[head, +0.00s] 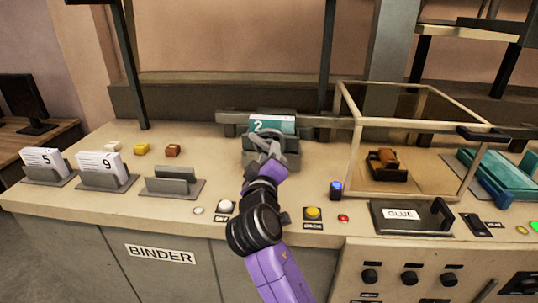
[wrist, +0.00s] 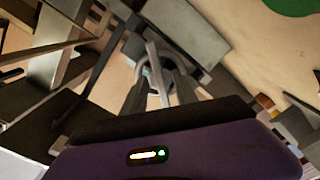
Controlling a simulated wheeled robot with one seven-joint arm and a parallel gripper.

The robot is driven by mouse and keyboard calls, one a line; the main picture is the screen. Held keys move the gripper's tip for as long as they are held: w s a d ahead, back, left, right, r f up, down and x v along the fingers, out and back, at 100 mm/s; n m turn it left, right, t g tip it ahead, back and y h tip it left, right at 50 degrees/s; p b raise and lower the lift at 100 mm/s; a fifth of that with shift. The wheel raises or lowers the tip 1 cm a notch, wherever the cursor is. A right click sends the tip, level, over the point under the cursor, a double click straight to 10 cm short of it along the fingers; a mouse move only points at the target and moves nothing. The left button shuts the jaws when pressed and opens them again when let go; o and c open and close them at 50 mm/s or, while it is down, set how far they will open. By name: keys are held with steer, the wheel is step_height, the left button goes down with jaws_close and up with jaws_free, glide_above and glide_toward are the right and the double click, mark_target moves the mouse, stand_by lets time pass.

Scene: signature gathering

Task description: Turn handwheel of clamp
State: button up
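The clamp (head: 257,157) is a grey metal device at the back middle of the bench, with a teal and white booklet marked 2 (head: 272,124) standing in it. Its grey handwheel (head: 263,143) is at the front, partly hidden by my gripper (head: 268,160).
Holders with booklets marked 5 (head: 44,158) and 9 (head: 98,164) and an empty holder (head: 173,183) stand left. Buttons, including a yellow one (head: 313,212), line the front edge.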

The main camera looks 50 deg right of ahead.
jaws_close()
steer(key=shift+r+n+p, duration=0.1)
steer(key=shift+n+p, duration=0.2)
steer(key=shift+p, duration=0.1)
steer(key=shift+r+n+p, duration=0.2)
steer(key=shift+n+p, duration=6.1)
steer(key=shift+n, duration=1.4)
